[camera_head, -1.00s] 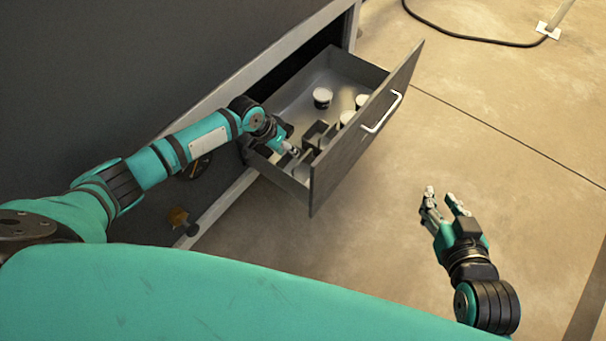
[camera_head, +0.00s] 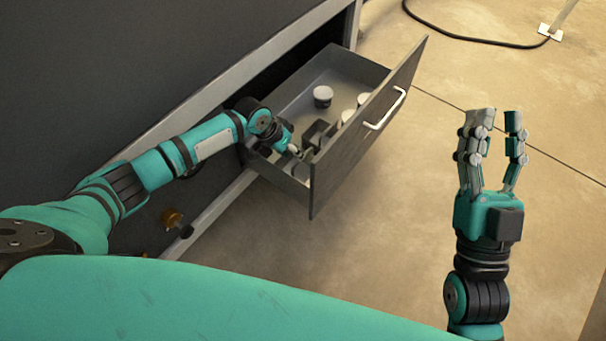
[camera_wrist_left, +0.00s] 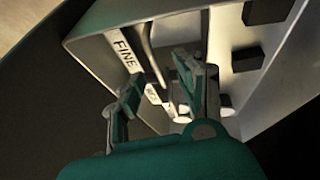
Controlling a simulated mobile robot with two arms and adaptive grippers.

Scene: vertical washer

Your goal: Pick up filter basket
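My left gripper (camera_head: 296,151) reaches down into the near end of the open drawer (camera_head: 292,182). In the left wrist view its two fingers (camera_wrist_left: 158,80) are apart, over a compartment beside a strip labelled "FINE" (camera_wrist_left: 127,52). Some pale metallic shapes show between and behind the fingers, but I cannot tell whether one is the filter basket, nor whether the fingers touch it. My right gripper (camera_head: 494,130) is open and empty, raised over the floor to the right of the drawer, fingers pointing up in the picture.
A jar with a white lid (camera_head: 323,93) stands in the drawer, with more white lids near the front panel. Dark square holders (camera_head: 318,133) sit close to my left gripper. The drawer front has a white handle (camera_head: 385,110). The floor to the right is clear; a black hose (camera_head: 470,36) lies farther back.

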